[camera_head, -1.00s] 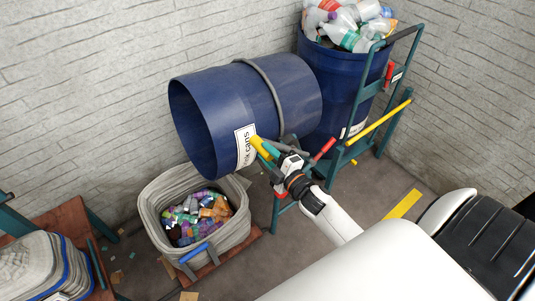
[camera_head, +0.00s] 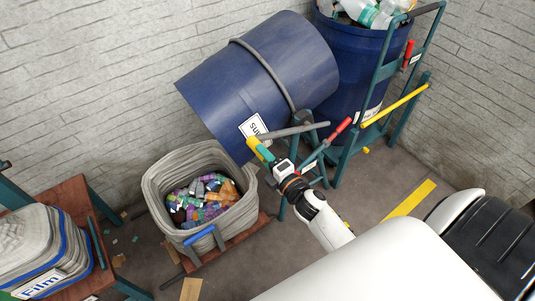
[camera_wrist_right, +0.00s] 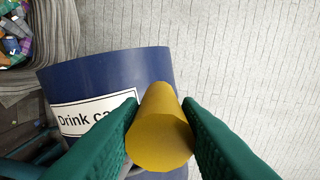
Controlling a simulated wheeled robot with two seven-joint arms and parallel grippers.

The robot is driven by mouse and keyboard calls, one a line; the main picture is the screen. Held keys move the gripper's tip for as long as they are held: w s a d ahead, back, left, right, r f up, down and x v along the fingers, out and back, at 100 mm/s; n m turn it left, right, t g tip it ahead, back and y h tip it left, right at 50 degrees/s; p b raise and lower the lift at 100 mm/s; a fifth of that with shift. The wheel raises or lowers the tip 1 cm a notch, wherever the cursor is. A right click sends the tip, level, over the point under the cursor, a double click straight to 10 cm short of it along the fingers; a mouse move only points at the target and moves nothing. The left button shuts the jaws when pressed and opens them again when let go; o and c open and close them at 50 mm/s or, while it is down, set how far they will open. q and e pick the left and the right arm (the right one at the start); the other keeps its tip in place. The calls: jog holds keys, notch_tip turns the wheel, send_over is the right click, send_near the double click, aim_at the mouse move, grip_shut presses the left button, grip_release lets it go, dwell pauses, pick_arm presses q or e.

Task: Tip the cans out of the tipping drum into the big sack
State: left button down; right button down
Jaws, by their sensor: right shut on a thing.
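The blue tipping drum (camera_head: 235,85) hangs in its stand, tilted with its mouth down to the lower left over the big sack. Its label reads "Drink cans" in the right wrist view (camera_wrist_right: 92,115). The big grey sack (camera_head: 157,205) stands open below the mouth with many crushed coloured cans (camera_head: 205,197) in it. The drum's inside is hidden. My right gripper (camera_head: 258,149) is shut on the yellow handle (camera_head: 253,143) beside the drum; the handle also shows between the green fingers in the right wrist view (camera_wrist_right: 160,130). My left gripper is not in view.
A second blue drum (camera_head: 350,70) full of plastic bottles stands at the back right on a green trolley with a yellow bar (camera_head: 395,105). A sack labelled "Film" (camera_head: 40,285) stands at the lower left. A brick wall closes the back.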

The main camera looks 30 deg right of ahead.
jog(key=shift+a+f+b, duration=0.2)
jog(key=shift+f+b, duration=0.1)
jog(key=shift+f, duration=0.35)
jog(key=shift+s, duration=0.1)
jog(key=c, duration=1.1)
grip_release()
jog(key=shift+o, duration=0.2)
jog(key=s+b, duration=0.2)
jog(key=s, duration=1)
jog(key=shift+d, duration=0.45)
jog(key=shift+w, duration=0.1)
